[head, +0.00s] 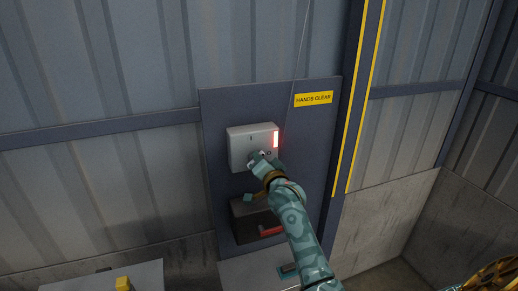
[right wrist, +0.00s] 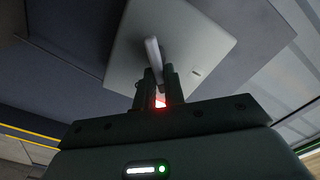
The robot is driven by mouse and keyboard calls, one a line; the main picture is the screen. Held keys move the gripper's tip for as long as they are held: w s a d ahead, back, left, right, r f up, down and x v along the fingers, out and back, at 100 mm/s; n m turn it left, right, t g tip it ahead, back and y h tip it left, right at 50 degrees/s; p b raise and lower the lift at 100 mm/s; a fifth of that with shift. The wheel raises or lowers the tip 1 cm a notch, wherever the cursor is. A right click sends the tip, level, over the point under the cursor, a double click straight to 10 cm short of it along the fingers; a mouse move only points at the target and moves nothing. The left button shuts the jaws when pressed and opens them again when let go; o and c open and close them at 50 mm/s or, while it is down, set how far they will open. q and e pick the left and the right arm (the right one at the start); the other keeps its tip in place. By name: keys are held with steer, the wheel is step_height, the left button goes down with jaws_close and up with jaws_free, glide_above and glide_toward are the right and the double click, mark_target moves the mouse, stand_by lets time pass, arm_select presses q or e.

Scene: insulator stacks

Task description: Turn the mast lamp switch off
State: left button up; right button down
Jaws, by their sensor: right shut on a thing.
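The lamp switch is a pale grey box (head: 240,148) on a dark panel, with an "I" mark near its top, an "O" mark at its lower right and a lit red strip (head: 276,139) at its right edge. My right gripper (head: 262,158) is at the front of the box and covers part of it. In the right wrist view, the fingers of my right gripper (right wrist: 162,88) are shut on the switch's pale lever (right wrist: 153,52), which stands out from the box face (right wrist: 195,40). The lever is mostly hidden in the head view. My left gripper is not in view.
The dark panel (head: 213,115) carries a yellow "HANDS CLEAR" sign (head: 313,99). Below the switch is a dark box (head: 243,225) with a red handle (head: 271,231). A grey surface with a yellow block (head: 122,284) is at lower left. A yellow-striped post (head: 350,110) stands right of the panel.

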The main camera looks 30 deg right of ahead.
steer(key=shift+d+f+m+p, duration=0.1)
steer(key=shift+f+m+p, duration=0.1)
steer(key=shift+m+p, duration=0.95)
steer(key=shift+d+f+m+p, duration=0.15)
steer(key=shift+m+p, duration=0.55)
steer(key=shift+m, duration=0.9)
steer(key=shift+f+m+p, duration=0.25)
steer(key=shift+m+p, duration=0.7)
steer(key=shift+m, duration=0.4)
steer(key=c, duration=1.5)
jaws_free()
